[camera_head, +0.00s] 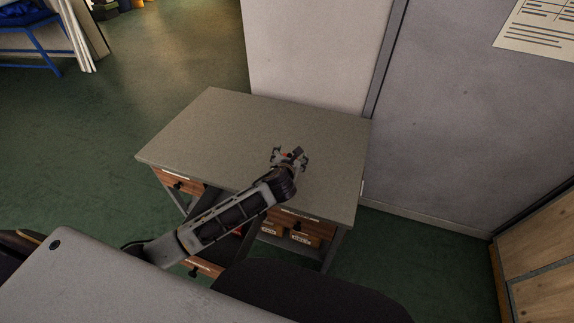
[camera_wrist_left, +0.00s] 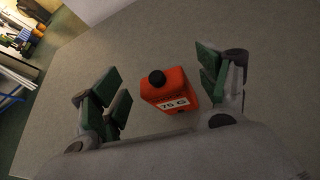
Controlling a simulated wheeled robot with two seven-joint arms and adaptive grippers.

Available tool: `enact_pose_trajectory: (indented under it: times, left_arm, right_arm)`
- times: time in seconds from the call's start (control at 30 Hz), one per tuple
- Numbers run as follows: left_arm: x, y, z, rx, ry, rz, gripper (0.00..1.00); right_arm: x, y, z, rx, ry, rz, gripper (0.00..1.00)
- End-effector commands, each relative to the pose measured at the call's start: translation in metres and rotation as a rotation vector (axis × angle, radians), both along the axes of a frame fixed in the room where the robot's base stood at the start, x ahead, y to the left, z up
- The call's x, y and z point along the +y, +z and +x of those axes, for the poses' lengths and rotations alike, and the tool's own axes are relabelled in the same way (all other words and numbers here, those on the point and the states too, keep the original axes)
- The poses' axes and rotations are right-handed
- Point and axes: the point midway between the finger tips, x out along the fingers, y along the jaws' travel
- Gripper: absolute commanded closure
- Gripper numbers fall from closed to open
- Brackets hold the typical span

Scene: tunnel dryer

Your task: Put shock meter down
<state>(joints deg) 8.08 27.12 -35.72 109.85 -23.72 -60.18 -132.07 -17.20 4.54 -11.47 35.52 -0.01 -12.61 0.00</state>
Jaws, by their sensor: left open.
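The shock meter (camera_wrist_left: 172,90) is a small orange-red box with a black knob and a white label reading "75 G". In the left wrist view it stands on the grey tabletop (camera_wrist_left: 150,40) between the spread fingers of my left gripper (camera_wrist_left: 163,95), with a gap on each side. In the head view my left gripper (camera_head: 289,157) is over the right part of the table (camera_head: 210,120). There only a small orange bit of the meter (camera_head: 286,155) shows, the rest hidden by the gripper. My left gripper is open. My right gripper is not seen.
The tabletop is otherwise bare, with free room to the left. Wooden drawers (camera_head: 180,183) hang under its front edge. A white wall panel (camera_head: 315,60) and a grey wall (camera_head: 455,110) stand behind and to the right. A wooden crate or cabinet (camera_head: 545,255) is at the far right.

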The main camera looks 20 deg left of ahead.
Motion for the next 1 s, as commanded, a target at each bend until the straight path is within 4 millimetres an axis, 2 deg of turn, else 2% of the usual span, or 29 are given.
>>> enact_pose_trajectory:
  times: [0.27,1.0]
  left_arm:
    - [-0.003,0.010,-0.020,0.000,-0.001,0.000,0.25]
    - [-0.014,0.049,-0.092,-0.001,0.000,0.000,0.25]
  right_arm:
    - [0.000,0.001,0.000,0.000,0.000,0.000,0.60]
    - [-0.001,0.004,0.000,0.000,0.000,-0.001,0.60]
